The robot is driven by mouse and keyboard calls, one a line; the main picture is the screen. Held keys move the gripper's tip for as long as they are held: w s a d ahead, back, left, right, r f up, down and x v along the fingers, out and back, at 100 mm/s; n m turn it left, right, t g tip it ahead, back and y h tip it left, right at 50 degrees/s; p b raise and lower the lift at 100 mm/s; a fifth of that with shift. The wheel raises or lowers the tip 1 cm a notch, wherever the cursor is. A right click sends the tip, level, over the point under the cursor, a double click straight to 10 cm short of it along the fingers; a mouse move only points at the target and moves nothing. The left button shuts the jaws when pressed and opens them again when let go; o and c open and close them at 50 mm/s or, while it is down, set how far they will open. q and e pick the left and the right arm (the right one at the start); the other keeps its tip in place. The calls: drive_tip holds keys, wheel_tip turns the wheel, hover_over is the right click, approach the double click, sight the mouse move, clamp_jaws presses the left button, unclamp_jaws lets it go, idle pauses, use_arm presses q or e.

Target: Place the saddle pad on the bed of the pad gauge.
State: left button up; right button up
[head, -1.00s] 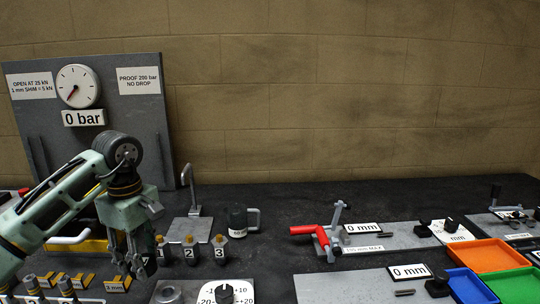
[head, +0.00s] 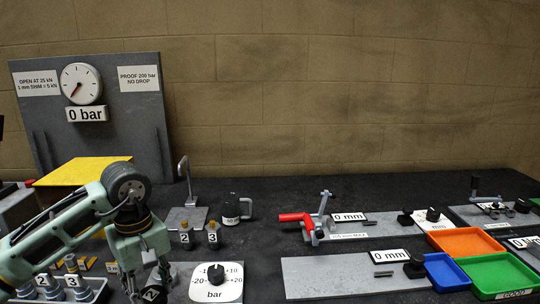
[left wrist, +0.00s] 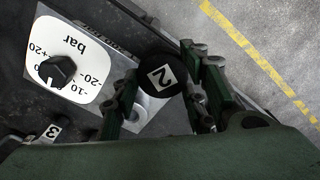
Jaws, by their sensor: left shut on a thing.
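My left gripper (head: 146,286) is low at the bottom of the head view. Two long grey beds with 0 mm displays lie to the right: a front one (head: 330,274) and a rear one (head: 385,228) with a red handle. I cannot tell for certain which is the pad gauge. My right gripper is not in view.
Orange (head: 466,242), blue (head: 452,279) and green (head: 500,272) trays lie at the right. The bench between mug and red handle is clear.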

use_arm(q)
drive_tip(key=s+d+f+m, duration=0.2)
drive_tip(key=s+f+m, duration=0.1)
drive_tip(key=s, duration=0.4)
drive_tip(key=s+d+f+m, duration=0.3)
drive_tip(key=s+m, duration=0.3)
drive_tip(key=s, duration=0.2)
drive_tip(key=shift+d+f, duration=0.2)
drive_tip(key=shift+f, duration=0.1)
